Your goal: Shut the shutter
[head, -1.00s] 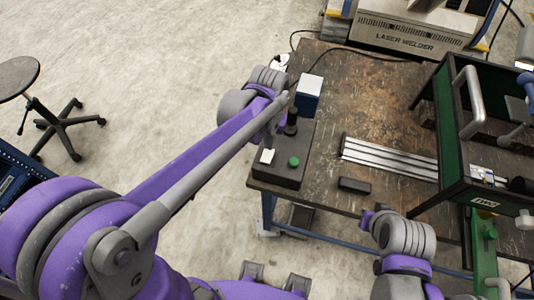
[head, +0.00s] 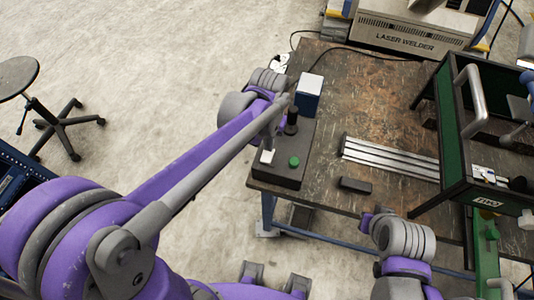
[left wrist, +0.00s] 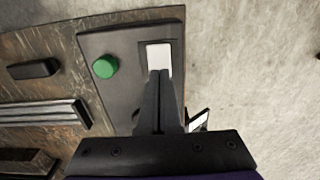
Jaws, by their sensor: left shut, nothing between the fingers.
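The dark control box (head: 285,170) at the table's near left corner has a green round button (head: 294,161) and a white square piece (head: 267,157) on top. I cannot tell for certain which part is the shutter. In the left wrist view the white piece (left wrist: 159,57) sits in a dark recess beside the green button (left wrist: 105,66). My left gripper (left wrist: 158,75) is shut and empty, its tips over the near edge of the white piece; contact is unclear. In the head view it is partly hidden by my arm.
A blue and white box (head: 308,95) and a black knob (head: 291,120) stand close to my left gripper. A small black block (head: 355,185) and metal rails (head: 390,158) lie to the right. A green-sided frame (head: 455,130) stands on the right.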

